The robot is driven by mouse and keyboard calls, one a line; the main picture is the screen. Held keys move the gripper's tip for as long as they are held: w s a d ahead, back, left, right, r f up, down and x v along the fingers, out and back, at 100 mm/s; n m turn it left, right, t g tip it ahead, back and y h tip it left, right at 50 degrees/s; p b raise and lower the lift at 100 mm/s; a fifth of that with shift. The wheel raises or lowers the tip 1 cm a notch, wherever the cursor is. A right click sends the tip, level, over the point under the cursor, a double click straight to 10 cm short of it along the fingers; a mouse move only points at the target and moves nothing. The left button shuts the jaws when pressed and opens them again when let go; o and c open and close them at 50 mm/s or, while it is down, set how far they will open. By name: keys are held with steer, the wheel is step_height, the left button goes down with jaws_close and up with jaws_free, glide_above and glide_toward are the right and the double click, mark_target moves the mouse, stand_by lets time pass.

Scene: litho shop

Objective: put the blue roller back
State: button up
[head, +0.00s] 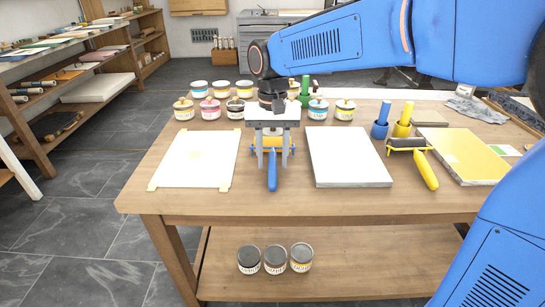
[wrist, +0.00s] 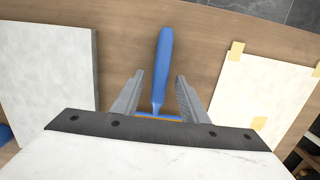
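The blue roller (head: 272,182) lies on the wooden table between two pale sheets or slabs, its blue handle pointing to the table's front edge. In the wrist view its handle (wrist: 164,60) runs between my two fingers. My gripper (head: 272,164) is over the roller and points down. In the wrist view my gripper (wrist: 160,76) is open, with a gap on each side of the handle. The roller's head is mostly hidden by my gripper; a strip of orange shows there. A blue upright holder-like piece (head: 380,124) stands at the right, beside a yellow one (head: 403,120).
A taped white sheet (head: 194,160) lies to the left, a thick pale slab (head: 345,158) to the right. A yellow roller (head: 426,171) lies beyond it, near a yellow board (head: 463,152). Several ink tins (head: 210,109) and a green upright piece (head: 305,92) stand at the back.

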step_height(320, 180, up, 16)
steer(key=w, duration=0.1)
steer(key=s+d+f+t, duration=0.1)
steer(key=s+d+f, duration=0.2)
steer(key=s+d, duration=0.35)
steer(key=s+d+f+t, duration=0.2)
steer(key=s+d+f, duration=0.1)
steer(key=d, duration=0.7)
steer(key=s+d+f+t, duration=0.2)
steer(key=s+d+f, duration=0.8)
steer(key=f, duration=0.3)
steer(key=shift+s+d+f, duration=0.15)
steer(key=shift+s+f, duration=0.15)
steer(key=shift+s, duration=0.6)
